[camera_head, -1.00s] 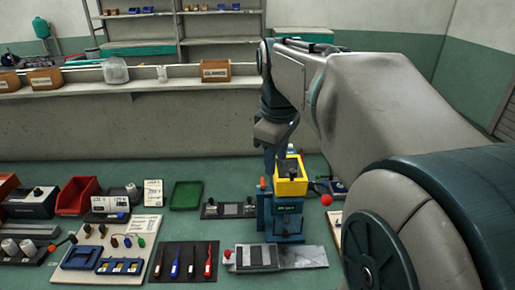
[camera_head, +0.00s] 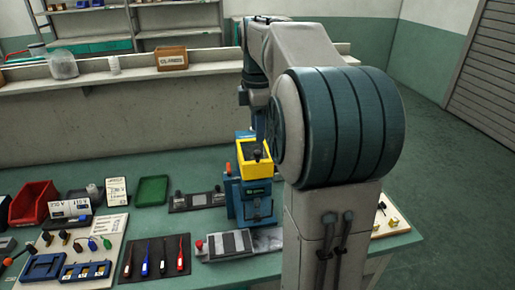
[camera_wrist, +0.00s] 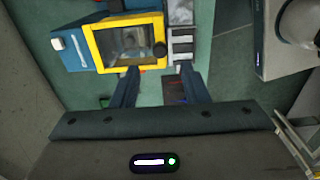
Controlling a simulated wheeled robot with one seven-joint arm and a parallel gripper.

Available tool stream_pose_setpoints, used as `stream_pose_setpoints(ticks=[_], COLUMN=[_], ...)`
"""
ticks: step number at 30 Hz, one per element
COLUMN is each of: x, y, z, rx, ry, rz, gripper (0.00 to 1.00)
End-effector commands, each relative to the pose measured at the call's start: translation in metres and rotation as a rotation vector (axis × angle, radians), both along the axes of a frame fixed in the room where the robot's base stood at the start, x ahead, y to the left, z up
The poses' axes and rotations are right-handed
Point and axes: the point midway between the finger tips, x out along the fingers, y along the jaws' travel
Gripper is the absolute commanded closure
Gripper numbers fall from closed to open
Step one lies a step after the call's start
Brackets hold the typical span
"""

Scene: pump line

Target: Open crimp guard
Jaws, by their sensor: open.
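The crimp guard is a yellow frame with a clear window (camera_wrist: 125,42) and a black knob (camera_wrist: 160,49) on its right side. In the head view the yellow guard (camera_head: 253,171) sits on top of the blue crimp press (camera_head: 248,203) and looks closed. My gripper (camera_wrist: 158,71) is open, its two fingers apart and empty. In the wrist view the knob lies just beyond the fingertips, between the lines of the two fingers. I cannot tell how far the fingertips are above it. In the head view my arm hides most of the gripper.
A plate with a grey ribbed block (camera_head: 230,243) lies in front of the press. A black fixture (camera_head: 195,201) and a green tray (camera_head: 152,191) stand to its left. A board of screwdrivers (camera_head: 155,258) lies at front left. A concrete ledge runs behind.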

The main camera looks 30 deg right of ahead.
Motion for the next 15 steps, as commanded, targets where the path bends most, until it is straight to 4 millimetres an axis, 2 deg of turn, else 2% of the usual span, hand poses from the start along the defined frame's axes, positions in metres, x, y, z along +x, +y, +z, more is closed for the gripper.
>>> stream_pose_setpoints(ticks=[1, 6, 10, 15], x=[-0.001, -0.001, 0.0, 0.0], y=[0.0, 0.001, 0.001, 0.001], z=[-0.012, -0.042, -0.056, -0.064], rx=[0.001, 0.001, 0.0, 0.0], ry=[0.003, 0.003, 0.0, -0.001], rz=[0.0, 0.0, 0.0, 0.0], gripper=[0.59, 0.59, 0.59, 0.59])
